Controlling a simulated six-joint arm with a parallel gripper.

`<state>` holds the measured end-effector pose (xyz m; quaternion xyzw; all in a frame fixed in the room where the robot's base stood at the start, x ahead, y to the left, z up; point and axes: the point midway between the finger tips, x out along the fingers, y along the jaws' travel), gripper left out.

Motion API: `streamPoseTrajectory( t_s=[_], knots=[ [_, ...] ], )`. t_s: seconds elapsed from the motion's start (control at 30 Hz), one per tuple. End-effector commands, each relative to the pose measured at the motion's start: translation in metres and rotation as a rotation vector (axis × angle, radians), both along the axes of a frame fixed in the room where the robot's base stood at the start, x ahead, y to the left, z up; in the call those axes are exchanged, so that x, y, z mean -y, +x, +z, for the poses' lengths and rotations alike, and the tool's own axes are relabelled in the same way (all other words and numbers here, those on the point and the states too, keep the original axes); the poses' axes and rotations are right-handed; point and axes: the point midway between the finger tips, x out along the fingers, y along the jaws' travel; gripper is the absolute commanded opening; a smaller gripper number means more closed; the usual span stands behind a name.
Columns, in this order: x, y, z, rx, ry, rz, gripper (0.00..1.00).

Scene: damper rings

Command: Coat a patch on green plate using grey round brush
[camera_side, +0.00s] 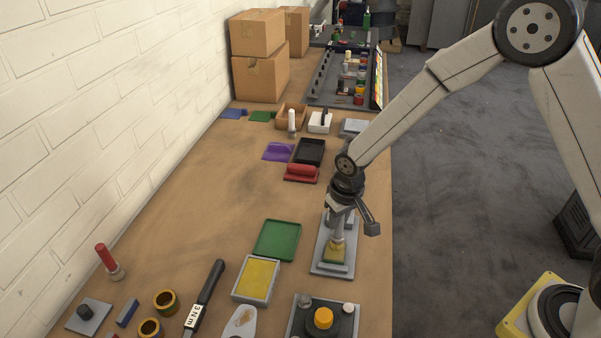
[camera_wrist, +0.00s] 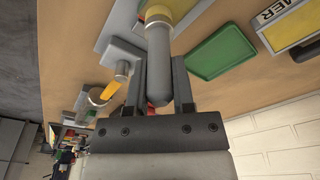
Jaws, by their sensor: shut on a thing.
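My gripper (camera_side: 338,222) is shut on a brush with a grey handle (camera_wrist: 157,65), which stands between the two fingers in the wrist view. In the side view the brush's tan-yellow head (camera_side: 334,256) points down at a grey stand (camera_side: 322,268). I cannot tell whether the head touches the stand. The green plate (camera_side: 277,240) lies flat on the bench, left of my gripper. It has a raised rim and looks bare. It also shows in the wrist view (camera_wrist: 222,50), right of the handle.
A yellow-filled tray (camera_side: 256,278) lies in front of the green plate, with a black-handled tool (camera_side: 208,290) left of it. The bench left of the green plate is clear.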

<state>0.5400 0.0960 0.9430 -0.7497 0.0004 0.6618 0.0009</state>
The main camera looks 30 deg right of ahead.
Motion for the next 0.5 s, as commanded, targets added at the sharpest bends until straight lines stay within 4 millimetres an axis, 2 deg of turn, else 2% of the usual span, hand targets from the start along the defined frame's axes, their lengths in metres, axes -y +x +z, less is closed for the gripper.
streamPoseTrajectory(
  t_s=[0.17, 0.5],
  knots=[
    [0.012, 0.012, 0.0, -0.002, 0.0, -0.003, 0.0],
    [-0.01, -0.01, 0.0, -0.001, 0.0, 0.002, 0.0]
  ],
)
